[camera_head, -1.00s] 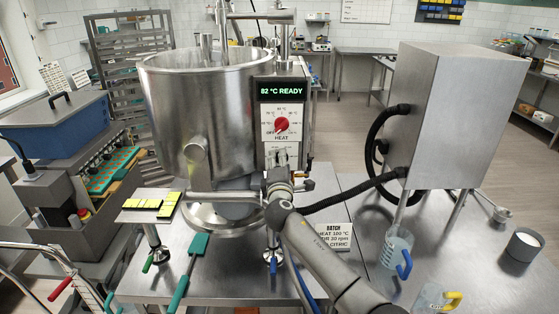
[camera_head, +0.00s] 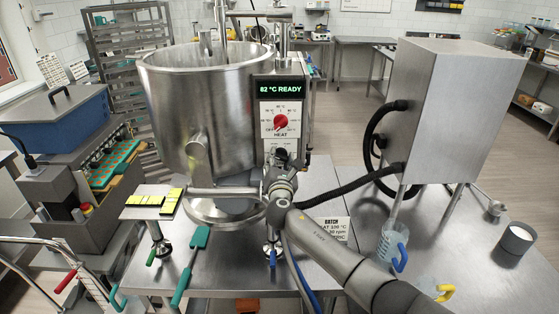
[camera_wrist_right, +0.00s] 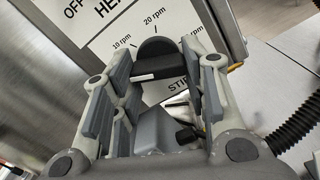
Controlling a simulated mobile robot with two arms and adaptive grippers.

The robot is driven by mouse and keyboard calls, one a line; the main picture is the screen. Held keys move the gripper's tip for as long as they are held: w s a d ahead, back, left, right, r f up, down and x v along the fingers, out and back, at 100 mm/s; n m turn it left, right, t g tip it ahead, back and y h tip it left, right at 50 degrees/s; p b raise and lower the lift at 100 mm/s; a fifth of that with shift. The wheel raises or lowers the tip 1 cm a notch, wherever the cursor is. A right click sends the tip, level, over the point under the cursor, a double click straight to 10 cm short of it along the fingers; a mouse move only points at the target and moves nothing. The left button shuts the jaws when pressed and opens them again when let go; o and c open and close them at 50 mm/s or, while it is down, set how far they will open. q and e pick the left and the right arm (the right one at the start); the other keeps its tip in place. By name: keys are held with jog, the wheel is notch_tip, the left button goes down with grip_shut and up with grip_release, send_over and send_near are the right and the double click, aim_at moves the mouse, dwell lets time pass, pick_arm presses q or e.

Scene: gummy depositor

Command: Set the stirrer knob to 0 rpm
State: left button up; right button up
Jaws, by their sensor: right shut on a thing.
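The black stirrer knob (camera_wrist_right: 154,56) shows in the right wrist view on a white dial plate with 10 rpm and 20 rpm marks. My right gripper (camera_wrist_right: 152,75) is shut on the knob, a finger on each side. In the head view my right gripper (camera_head: 281,163) is at the lower part of the kettle's control panel, below the red heat knob (camera_head: 281,121), and covers most of the stirrer dial. Which mark the stirrer knob points to is hidden by the fingers. My left gripper is not in view.
The steel kettle (camera_head: 180,115) stands left of the panel; its display (camera_head: 280,89) reads 82 °C READY. A steel cabinet (camera_head: 455,110) with a black hose stands right. Jugs stand near the table's right.

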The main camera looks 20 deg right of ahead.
jog(key=n, duration=0.4)
jog(key=shift+d+n, duration=0.15)
jog(key=shift+n, duration=0.15)
dwell(0.5)
jog(key=o, duration=1)
jog(key=v, duration=1.2)
